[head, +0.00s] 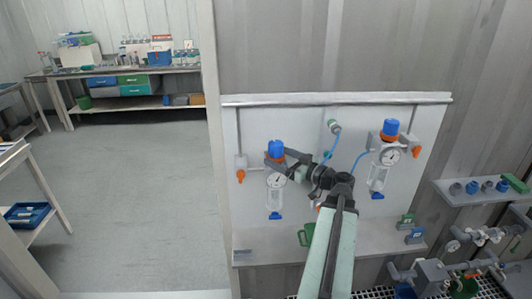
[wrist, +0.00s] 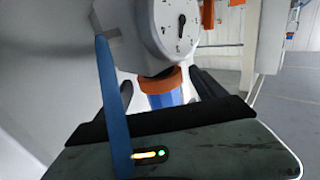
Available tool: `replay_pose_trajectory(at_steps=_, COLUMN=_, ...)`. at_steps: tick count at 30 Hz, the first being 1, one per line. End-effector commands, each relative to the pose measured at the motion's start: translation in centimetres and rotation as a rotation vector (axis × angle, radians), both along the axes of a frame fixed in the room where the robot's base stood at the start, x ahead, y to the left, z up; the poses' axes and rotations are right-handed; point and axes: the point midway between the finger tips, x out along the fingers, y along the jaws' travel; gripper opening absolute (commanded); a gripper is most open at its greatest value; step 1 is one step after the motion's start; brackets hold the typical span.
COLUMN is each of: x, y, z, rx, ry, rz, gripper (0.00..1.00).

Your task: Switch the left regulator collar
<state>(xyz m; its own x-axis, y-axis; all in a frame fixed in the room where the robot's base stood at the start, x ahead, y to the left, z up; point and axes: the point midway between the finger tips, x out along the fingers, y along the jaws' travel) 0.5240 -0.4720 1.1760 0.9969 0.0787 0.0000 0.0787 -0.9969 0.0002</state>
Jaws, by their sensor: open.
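The left regulator has a blue knob (head: 275,147) on top, an orange collar (wrist: 158,82) under it and a round gauge (head: 276,181) below. In the head view my gripper (head: 273,158) reaches in from the right at collar height and hides part of the collar. In the wrist view, which is upside down, the gauge (wrist: 178,25) is at the top and the blue knob (wrist: 166,99) shows beyond my gripper body. The dark fingers of my open gripper stand apart on either side of the collar and knob. Contact cannot be told.
A right regulator (head: 390,130) with its own gauge hangs on the same white panel (head: 300,120). A blue hose (head: 328,155) hangs near my arm; a blue strip (wrist: 112,110) crosses the wrist view. An orange-tipped valve (head: 240,175) is left of the collar. Open floor lies left.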

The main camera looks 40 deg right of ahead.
Motion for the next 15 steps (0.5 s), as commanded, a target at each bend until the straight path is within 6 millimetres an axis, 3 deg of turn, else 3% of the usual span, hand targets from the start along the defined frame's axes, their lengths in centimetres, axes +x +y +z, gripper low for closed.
replay_pose_trajectory(at_steps=6, x=4.0, y=0.3, z=0.0, rx=0.000, ry=0.000, rz=0.004, gripper=0.80)
replay_pose_trajectory(at_steps=15, x=5.2, y=0.5, z=0.0, rx=0.000, ry=0.000, rz=0.002, gripper=0.80)
